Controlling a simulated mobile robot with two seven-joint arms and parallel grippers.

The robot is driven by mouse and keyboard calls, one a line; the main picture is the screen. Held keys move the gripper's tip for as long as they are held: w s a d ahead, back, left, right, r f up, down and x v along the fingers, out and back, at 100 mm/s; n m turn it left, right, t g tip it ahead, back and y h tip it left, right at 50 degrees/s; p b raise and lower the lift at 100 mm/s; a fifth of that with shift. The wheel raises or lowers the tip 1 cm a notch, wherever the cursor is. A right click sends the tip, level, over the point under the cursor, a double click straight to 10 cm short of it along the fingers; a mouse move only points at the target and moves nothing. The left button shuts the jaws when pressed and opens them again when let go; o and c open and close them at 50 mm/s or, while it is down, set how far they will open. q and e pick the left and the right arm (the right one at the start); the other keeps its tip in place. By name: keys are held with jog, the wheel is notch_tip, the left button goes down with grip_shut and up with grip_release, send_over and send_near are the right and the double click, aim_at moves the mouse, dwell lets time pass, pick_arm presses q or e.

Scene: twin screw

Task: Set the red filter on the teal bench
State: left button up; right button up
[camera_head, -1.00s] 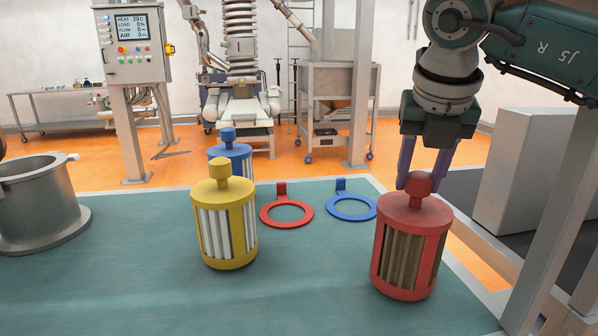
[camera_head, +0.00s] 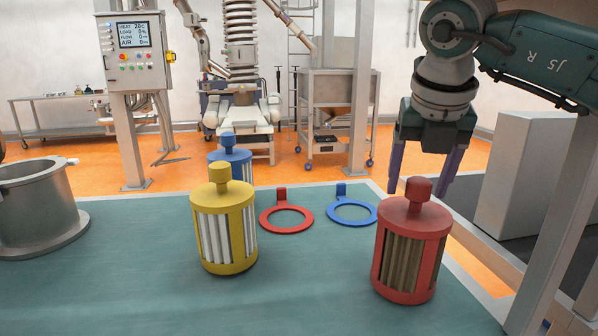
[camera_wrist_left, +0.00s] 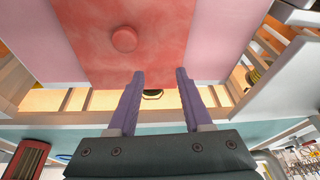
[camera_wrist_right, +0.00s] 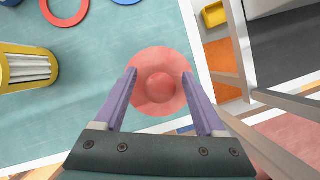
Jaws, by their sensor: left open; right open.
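The red filter (camera_head: 408,265) has brownish pleats and a red knob on top. It stands upright on the teal bench (camera_head: 310,285), near the right edge. My right gripper (camera_head: 420,187) is open just above it, with the fingertips apart on either side of the knob. The right wrist view shows the filter's round red top (camera_wrist_right: 160,105) from above, between and beyond the open fingers. My left gripper (camera_wrist_left: 160,74) is out of the head view. In the left wrist view it is open and empty, facing a reddish surface with a round knob.
A yellow filter (camera_head: 228,238) and a blue filter (camera_head: 230,157) stand left of the red one. A red ring (camera_head: 287,228) and a blue ring (camera_head: 352,219) lie behind. A grey metal pot (camera_head: 40,210) is at the left. The front middle of the bench is clear.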

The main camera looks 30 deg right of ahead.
pick_arm(q)
jog(key=shift+r, duration=0.15)
pick_arm(e)
jog(key=shift+r, duration=0.2)
jog(key=shift+s+a+r+p, duration=0.15)
jog(key=shift+r+p, duration=0.4)
jog(key=shift+p, duration=0.15)
pick_arm(q)
notch_tip(320, 180, up, 3)
jog(key=shift+d+f+p, duration=0.1)
jog(key=shift+p, duration=0.85)
pick_arm(e)
jog(key=s+a, duration=0.7)
jog(key=s, duration=0.2)
jog(key=shift+s+a+f, duration=0.15)
jog(key=shift+a, duration=0.25)
